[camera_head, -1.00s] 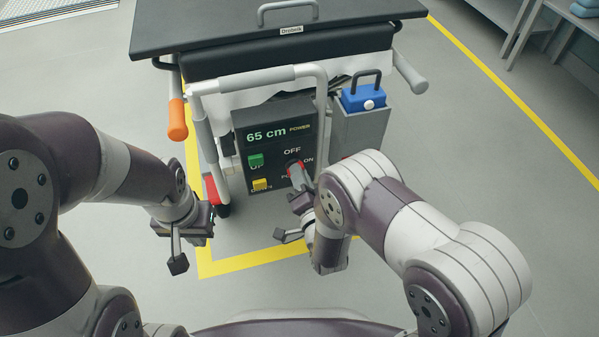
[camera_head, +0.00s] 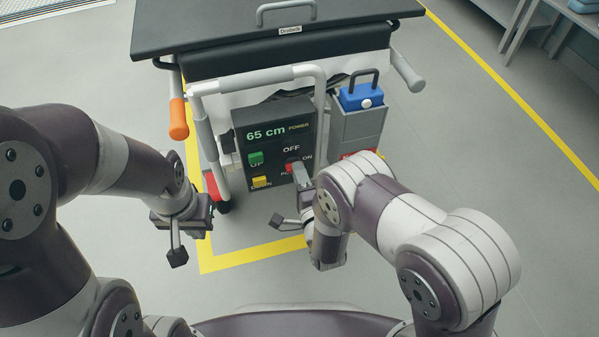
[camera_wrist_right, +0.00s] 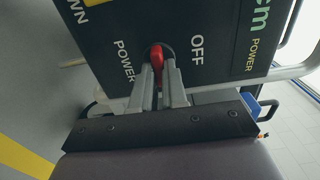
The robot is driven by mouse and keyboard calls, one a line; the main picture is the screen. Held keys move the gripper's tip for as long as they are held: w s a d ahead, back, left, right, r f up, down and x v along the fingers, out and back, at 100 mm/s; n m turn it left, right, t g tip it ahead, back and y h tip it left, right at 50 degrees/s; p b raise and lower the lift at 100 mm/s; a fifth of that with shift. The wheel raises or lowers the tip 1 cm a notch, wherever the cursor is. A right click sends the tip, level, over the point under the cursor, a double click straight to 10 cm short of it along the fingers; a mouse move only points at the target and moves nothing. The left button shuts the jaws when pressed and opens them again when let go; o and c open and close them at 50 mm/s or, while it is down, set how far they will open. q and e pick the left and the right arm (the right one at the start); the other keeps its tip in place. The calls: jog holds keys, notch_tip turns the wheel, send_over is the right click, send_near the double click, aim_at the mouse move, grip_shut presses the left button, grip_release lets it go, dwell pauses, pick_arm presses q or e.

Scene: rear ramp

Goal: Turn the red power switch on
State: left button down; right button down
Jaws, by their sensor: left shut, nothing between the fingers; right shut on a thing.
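The red power switch (camera_head: 290,168) is on the dark control panel (camera_head: 246,152), below the word OFF and left of the word ON. In the right wrist view, the switch (camera_wrist_right: 157,52) is a red knob between my right gripper's fingertips (camera_wrist_right: 158,74). My right gripper (camera_head: 297,173) is shut on it, and the fingers hide part of the knob. I cannot tell its exact setting. My left gripper (camera_head: 203,224) is shut and empty, left of the panel and apart from it; its fingertips are hard to make out.
The panel has a green button (camera_head: 256,159), a yellow button (camera_head: 261,182) and a "65 cm" display. A pale tubular frame (camera_head: 255,78) surrounds it. A blue box (camera_head: 361,98) sits in a grey holder to the right. An orange handle (camera_head: 178,118) hangs left.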

dwell(0.4)
jog(key=c, duration=1.2)
grip_release()
jog(key=shift+o, duration=0.2)
